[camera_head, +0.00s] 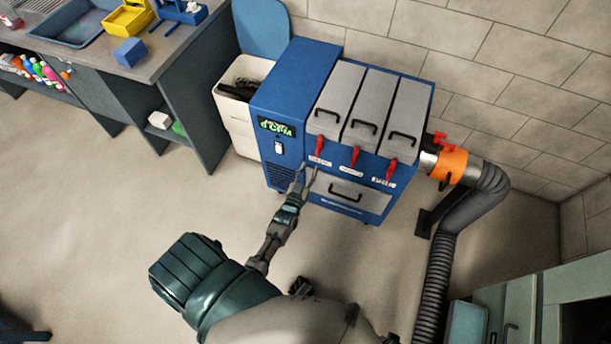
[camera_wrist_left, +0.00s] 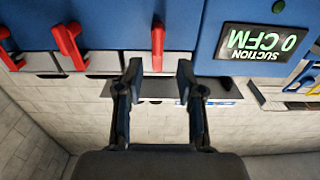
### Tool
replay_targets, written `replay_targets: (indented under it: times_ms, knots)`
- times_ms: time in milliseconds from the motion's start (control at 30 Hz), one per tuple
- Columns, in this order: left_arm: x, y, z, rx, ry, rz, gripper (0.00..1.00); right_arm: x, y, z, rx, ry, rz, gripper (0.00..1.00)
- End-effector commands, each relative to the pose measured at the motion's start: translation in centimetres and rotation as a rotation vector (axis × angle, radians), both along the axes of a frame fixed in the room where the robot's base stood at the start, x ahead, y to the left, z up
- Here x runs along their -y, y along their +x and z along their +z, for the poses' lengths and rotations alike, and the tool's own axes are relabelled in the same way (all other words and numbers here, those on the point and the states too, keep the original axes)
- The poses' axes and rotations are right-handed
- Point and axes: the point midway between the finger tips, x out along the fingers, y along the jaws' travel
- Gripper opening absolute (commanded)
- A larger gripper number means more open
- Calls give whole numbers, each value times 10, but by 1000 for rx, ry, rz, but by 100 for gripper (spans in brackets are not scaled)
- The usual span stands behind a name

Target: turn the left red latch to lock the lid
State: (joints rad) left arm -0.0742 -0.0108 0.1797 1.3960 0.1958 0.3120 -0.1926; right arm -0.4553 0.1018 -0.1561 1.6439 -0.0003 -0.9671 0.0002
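The blue machine (camera_head: 300,80) has three grey lids side by side, all lying down. The left lid (camera_head: 340,88) has a black handle, and the left red latch (camera_head: 319,148) hangs below it, pointing down. In the left wrist view, which is upside down, this latch (camera_wrist_left: 158,45) stands just beyond the fingertips, lined up with the gap between them. My left gripper (camera_head: 306,178) is open and empty in front of the machine, just below the latch; its two fingers (camera_wrist_left: 158,78) are apart. No contact with the latch shows. My right gripper is not in view.
The middle red latch (camera_head: 355,156) and right red latch (camera_head: 391,169) hang beside the left one. A drawer with a black handle (camera_head: 346,198) lies below. A display (camera_wrist_left: 260,42) reads 0 CFM. A grey hose (camera_head: 436,270) runs down at right. The floor at left is clear.

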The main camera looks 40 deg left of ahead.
Motion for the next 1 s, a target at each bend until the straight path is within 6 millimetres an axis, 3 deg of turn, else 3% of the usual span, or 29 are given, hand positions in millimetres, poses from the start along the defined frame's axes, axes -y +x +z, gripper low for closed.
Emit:
replay_targets:
  times_ms: [100,233,833,933,1000]
  knots:
    - [4,-18,0,1,0,1,38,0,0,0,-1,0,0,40]
    - [6,-28,1,4,1,1,38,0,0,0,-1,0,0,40]
    - [7,-30,0,-1,0,-1,38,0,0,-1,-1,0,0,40]
    - [16,-34,-15,-63,-11,-28,38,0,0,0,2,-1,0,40]
    - [30,-43,-40,-165,-24,-71,38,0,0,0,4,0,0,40]
